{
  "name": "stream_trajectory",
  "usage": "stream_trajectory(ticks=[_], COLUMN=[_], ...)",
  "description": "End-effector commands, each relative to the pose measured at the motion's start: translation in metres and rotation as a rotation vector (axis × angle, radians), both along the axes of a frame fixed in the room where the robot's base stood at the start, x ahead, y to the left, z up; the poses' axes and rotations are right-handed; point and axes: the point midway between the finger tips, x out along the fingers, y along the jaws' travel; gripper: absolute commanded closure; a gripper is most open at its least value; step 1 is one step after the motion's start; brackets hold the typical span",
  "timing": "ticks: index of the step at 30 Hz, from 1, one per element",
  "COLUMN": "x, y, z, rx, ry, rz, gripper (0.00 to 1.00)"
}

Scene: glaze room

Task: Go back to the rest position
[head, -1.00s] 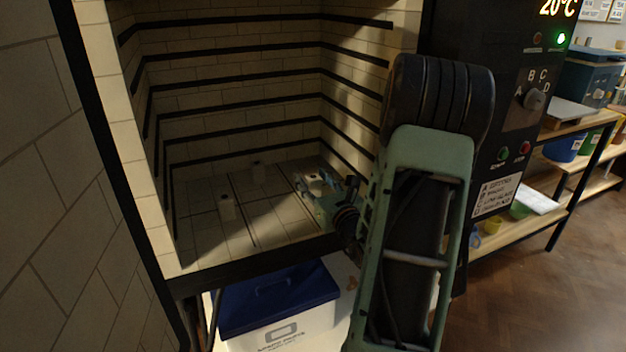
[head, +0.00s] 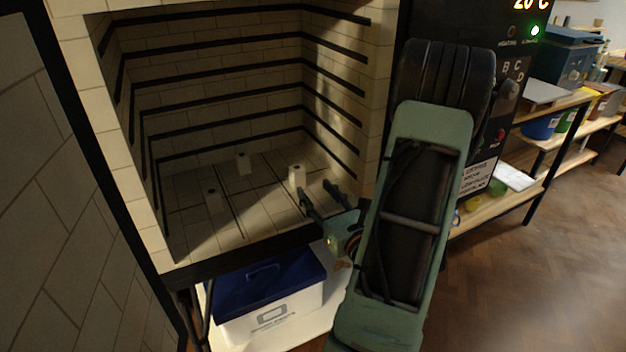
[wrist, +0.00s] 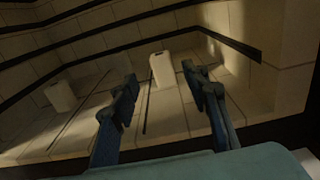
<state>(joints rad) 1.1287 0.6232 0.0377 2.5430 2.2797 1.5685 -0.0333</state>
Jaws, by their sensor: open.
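My gripper (head: 319,198) is at the front right of the open kiln chamber (head: 235,215), just inside its mouth. Its two fingers are spread with nothing between them. In the wrist view my gripper (wrist: 162,85) is also open, pointing into the chamber. A pale kiln post (head: 297,178) stands upright on the kiln floor just beyond the fingertips, apart from them. It also shows in the wrist view (wrist: 162,70), beyond the gap between the fingers. My arm covers part of the kiln's right front.
Two more posts (head: 242,163) (head: 213,200) stand on the kiln floor. Dark ridges line the chamber walls. A white box with a blue lid (head: 265,282) sits below the kiln. A control panel (head: 510,70) and a wooden shelf (head: 545,165) are at the right, with open floor in front.

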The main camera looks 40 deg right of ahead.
Motion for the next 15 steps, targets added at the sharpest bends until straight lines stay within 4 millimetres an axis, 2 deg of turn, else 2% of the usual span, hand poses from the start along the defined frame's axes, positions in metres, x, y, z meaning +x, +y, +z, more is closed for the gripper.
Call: stream_trajectory(ticks=[15], x=[-0.0048], y=[0.0018], z=[-0.0002], rx=[0.001], ry=[-0.001], rz=[0.0], gripper=[0.58])
